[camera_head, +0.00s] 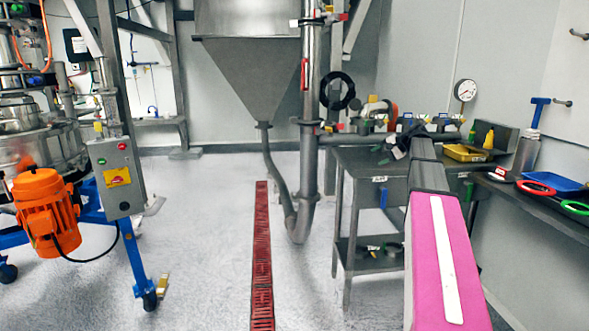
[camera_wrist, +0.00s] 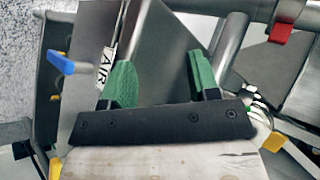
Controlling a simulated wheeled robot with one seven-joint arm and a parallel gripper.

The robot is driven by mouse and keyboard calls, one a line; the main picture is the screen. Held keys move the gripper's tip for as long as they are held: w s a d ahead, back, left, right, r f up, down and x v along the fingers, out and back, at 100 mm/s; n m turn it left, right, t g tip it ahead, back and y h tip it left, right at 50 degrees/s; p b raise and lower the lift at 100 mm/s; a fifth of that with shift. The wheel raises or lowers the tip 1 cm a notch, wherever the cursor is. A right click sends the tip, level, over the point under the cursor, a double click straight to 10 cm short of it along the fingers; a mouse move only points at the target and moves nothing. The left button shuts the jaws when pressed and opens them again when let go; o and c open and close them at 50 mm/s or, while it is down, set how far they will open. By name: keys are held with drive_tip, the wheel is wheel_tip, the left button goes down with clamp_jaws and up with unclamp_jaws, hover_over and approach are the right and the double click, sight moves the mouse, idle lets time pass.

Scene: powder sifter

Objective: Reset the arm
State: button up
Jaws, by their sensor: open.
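My gripper (camera_wrist: 160,78) shows in the wrist view with its two green fingers spread apart and nothing between them. Grey metal surfaces and a pipe lie beyond the fingers. In the head view my arm, with a pink cover, reaches forward from the lower right over the steel table (camera_head: 350,157). Its dark wrist end is near the pipework at the table's back, and the gripper is too small there to make out well. The task names no other object.
A blue handle (camera_wrist: 70,63) and an AIR label (camera_wrist: 107,65) are left of the fingers. A red-handled part (camera_wrist: 281,32) is at upper right. A steel hopper (camera_head: 245,80) and an orange motor (camera_head: 47,210) stand left. A side bench (camera_head: 545,208) holds tools. The floor (camera_head: 205,235) is mostly clear.

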drive_tip(key=s+a+f+n+g+h, duration=0.1)
drive_tip(key=s+a+f, duration=0.3)
drive_tip(key=f, duration=0.3)
drive_tip(key=s+a+f+g+h, duration=0.1)
drive_tip(key=s+a+f, duration=0.25)
drive_tip(key=f, duration=0.45)
drive_tip(key=s+a+f+n+g+h, duration=0.1)
drive_tip(key=s+a+f+h, duration=0.15)
drive_tip(key=s+f, duration=0.35)
drive_tip(key=s+a+f+n+g+h, duration=0.1)
drive_tip(key=s+a+f+n+h, duration=0.1)
drive_tip(key=s+f, duration=0.6)
drive_tip(key=s+a+f+n+g+h, duration=0.1)
drive_tip(key=s+a+f+n+h, duration=0.1)
drive_tip(key=s+f, duration=0.7)
drive_tip(key=s+a+n, duration=0.1)
drive_tip(key=s+a, duration=0.1)
drive_tip(key=s, duration=0.1)
drive_tip(key=shift+f+g, duration=0.2)
drive_tip(key=shift+g, duration=0.2)
